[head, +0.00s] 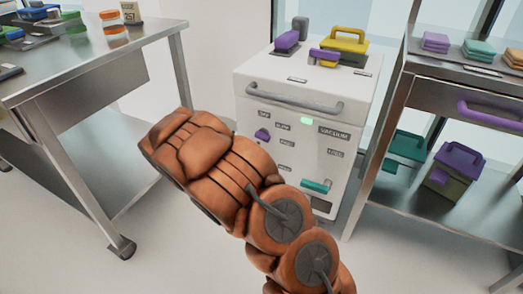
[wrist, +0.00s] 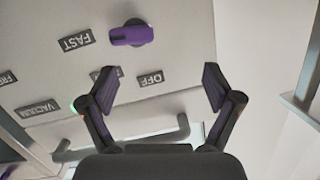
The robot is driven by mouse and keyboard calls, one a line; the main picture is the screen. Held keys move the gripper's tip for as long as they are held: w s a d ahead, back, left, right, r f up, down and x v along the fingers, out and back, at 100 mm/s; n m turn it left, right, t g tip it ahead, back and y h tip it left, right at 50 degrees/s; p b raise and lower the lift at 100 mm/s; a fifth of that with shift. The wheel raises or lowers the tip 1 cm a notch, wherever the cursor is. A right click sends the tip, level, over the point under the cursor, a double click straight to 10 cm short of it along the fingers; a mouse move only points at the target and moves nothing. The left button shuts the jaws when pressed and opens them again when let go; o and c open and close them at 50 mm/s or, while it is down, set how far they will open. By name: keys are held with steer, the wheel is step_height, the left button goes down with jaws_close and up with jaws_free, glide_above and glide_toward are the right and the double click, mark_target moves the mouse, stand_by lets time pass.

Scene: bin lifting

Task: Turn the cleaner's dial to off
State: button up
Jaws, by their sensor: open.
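The cleaner is a white cabinet (head: 310,85) with labels on its front. Its purple dial (head: 262,135) sits on the left of the front. In the wrist view, the purple dial (wrist: 128,36) has a dark round base, and its bar points left, toward the FAST label (wrist: 75,42). The OFF label (wrist: 150,78) lies below the dial there, and another label is partly hidden by a finger. My gripper (wrist: 158,86) is open and empty, with the dial beyond its fingertips and apart from them. In the head view my orange arm hides the gripper.
A grey bar handle (head: 294,98) runs across the cabinet above the dial. A teal handle (head: 316,186) is low on the right, and a green light (head: 306,120) glows. A metal table (head: 90,60) stands left and a shelf rack (head: 400,90) close on the right.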

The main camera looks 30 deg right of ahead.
mark_target(261, 138)
steer(key=shift+w+d+f+m+h+b, duration=0.15)
steer(key=shift+w+d+f+h+b, duration=0.45)
steer(key=shift+d, duration=0.85)
steer(key=shift+w+d+f+m+h+b, duration=0.1)
steer(key=shift+d+f+h+b, duration=0.35)
steer(key=shift+d+b, duration=0.75)
steer(key=shift+w+d+f+m+h+b, duration=0.15)
steer(key=shift+w+d+f+h+b, duration=0.3)
steer(key=shift+d, duration=1.25)
steer(key=shift+s+f, duration=0.1)
steer(key=shift+f, duration=0.05)
steer(key=shift+c, duration=0.2)
steer(key=c, duration=1.1)
